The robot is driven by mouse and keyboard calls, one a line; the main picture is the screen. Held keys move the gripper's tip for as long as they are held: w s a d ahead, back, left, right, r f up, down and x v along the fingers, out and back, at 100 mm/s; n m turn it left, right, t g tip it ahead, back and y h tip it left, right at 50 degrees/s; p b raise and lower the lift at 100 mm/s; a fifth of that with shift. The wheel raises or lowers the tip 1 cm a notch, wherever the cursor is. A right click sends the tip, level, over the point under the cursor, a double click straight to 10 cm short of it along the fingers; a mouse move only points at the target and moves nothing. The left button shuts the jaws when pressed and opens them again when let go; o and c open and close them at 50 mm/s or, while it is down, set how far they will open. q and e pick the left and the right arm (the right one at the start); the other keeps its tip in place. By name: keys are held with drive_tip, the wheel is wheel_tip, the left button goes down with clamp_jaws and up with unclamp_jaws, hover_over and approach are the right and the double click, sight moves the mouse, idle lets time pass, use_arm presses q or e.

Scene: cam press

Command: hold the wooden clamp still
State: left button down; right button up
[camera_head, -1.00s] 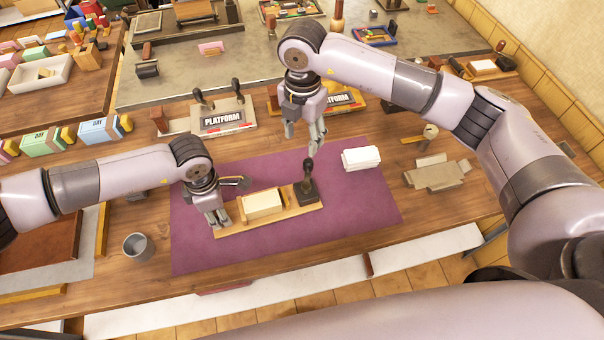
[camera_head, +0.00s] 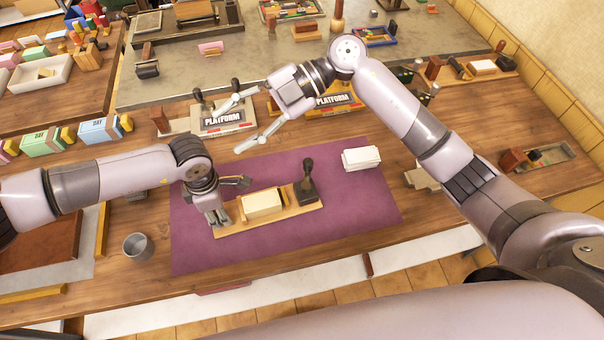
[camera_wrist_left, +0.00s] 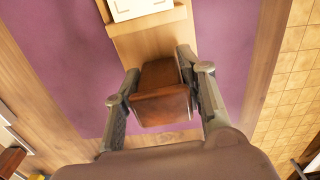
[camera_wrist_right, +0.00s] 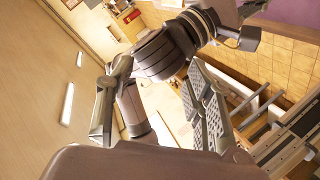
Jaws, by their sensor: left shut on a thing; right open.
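The wooden clamp (camera_head: 290,213) lies on a purple mat (camera_head: 350,215), a light wood base carrying a cream block (camera_head: 262,203) and, at its right end, a dark upright handle (camera_head: 306,187). My left gripper (camera_head: 219,218) is at the clamp's left end. In the left wrist view, my left gripper (camera_wrist_left: 158,72) is shut on a red-brown wooden block (camera_wrist_left: 160,105) at that end, with one finger on each side. My right gripper (camera_head: 238,124) is open and empty above the far edge of the mat, with its fingers spread to the left.
A white stack (camera_head: 361,159) sits at the mat's right. A grey cup (camera_head: 137,247) stands left of the mat. Behind the mat are two devices labelled PLATFORM, one (camera_head: 224,121) behind my right gripper's fingers.

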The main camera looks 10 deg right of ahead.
drive_tip(key=w+d+r+m+t+y, duration=0.4)
drive_tip(key=d+t, duration=0.2)
drive_tip(key=d, duration=0.1)
drive_tip(key=w+d+r+m+t+y, duration=0.3)
drive_tip(key=w+d+r+t, duration=0.1)
drive_tip(key=d+t, duration=0.2)
drive_tip(key=w+d+f+m+t+h, duration=0.1)
drive_tip(key=d+f+m+t+h, duration=0.2)
drive_tip(key=d+m+t+h, duration=0.4)
drive_tip(key=w+d+f+m+t+h, duration=0.1)
drive_tip(key=d+f+m+t+h, duration=0.2)
drive_tip(key=d+m+t+h, duration=0.4)
drive_tip(key=d+m, duration=0.1)
drive_tip(key=d, duration=0.8)
drive_tip(key=shift+d+h, duration=0.3)
drive_tip(key=shift+r, duration=0.1)
drive_tip(key=shift+c, duration=0.5)
